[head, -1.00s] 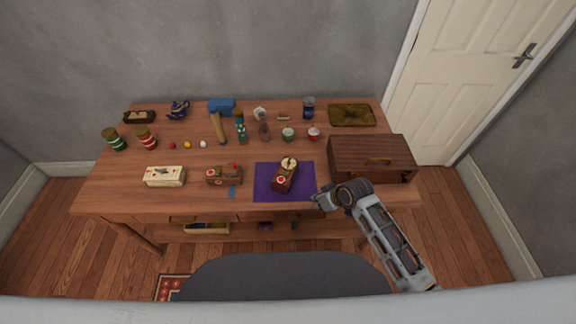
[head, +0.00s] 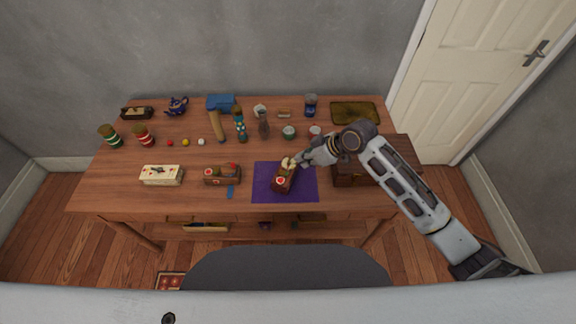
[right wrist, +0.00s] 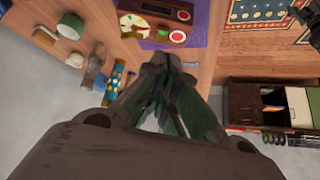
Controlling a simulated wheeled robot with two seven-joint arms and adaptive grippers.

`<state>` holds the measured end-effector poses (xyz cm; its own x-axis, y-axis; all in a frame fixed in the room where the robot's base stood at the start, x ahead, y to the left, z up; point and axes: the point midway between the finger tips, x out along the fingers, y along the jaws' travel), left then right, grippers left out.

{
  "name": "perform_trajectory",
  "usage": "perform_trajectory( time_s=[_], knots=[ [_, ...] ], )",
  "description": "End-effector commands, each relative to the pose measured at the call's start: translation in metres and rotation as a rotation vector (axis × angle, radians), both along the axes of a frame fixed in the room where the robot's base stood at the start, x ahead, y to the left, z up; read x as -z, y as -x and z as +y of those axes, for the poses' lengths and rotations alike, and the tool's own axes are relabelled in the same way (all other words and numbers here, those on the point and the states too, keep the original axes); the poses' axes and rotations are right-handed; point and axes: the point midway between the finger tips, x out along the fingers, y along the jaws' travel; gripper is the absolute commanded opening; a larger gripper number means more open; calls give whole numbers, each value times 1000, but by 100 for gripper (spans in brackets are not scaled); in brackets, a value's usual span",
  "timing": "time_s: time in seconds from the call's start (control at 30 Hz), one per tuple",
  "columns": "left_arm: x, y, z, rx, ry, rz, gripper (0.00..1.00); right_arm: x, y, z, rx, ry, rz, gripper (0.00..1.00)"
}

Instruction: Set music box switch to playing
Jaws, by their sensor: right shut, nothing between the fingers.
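A dark brown box (head: 283,183), which looks like the music box, lies slanted on a purple mat (head: 304,190) near the table's front. It has a pale round dial at its far end and a red-and-white round mark near its front. It also shows in the right wrist view (right wrist: 158,12), with the dial and red-and-white round parts. My right gripper (head: 302,160) is shut and empty, its fingertips close to the dial end. In the right wrist view its fingers (right wrist: 163,62) point toward the box. Contact cannot be told, nor the switch's position. My left gripper is not in view.
A wooden chest (head: 402,152) stands right of the mat, partly behind my right arm. A brown box (head: 222,175) and a cream box (head: 161,175) lie to the left. A hammer (head: 217,125), jars and small items fill the back.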

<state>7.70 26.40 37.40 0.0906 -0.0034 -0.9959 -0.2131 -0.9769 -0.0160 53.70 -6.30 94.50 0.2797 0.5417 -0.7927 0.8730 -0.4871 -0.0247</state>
Motion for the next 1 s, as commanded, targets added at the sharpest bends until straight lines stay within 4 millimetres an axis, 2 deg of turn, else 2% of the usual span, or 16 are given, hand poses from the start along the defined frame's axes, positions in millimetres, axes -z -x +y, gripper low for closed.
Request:
perform_trajectory(
  time_s=[0.1,0.33,1.0],
  knots=[
    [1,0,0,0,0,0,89,-13,-2,2,-45,3,-14,0],
    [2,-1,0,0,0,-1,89,-28,-2,5,-100,4,-25,0],
    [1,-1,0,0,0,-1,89,-25,-3,10,-111,3,-25,0]
  ],
)
